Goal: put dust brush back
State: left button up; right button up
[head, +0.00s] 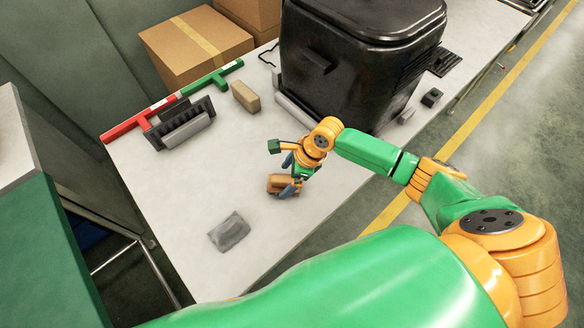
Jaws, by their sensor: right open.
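A dark grey bristled or ribbed tool (184,128) stands at the back left beside a red and green bar. My left gripper is not in view.
A grey cloth (229,231) lies at the front. A tan block (246,96) lies near the red and green bar (205,84). A large black bin (350,65) stands at the back, with cardboard boxes (195,48) behind. The worktop between the cloth and ribbed tool is clear.

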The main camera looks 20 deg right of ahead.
jog(key=v, duration=1)
jog(key=shift+r+p, duration=0.15)
jog(key=shift+p, duration=0.3)
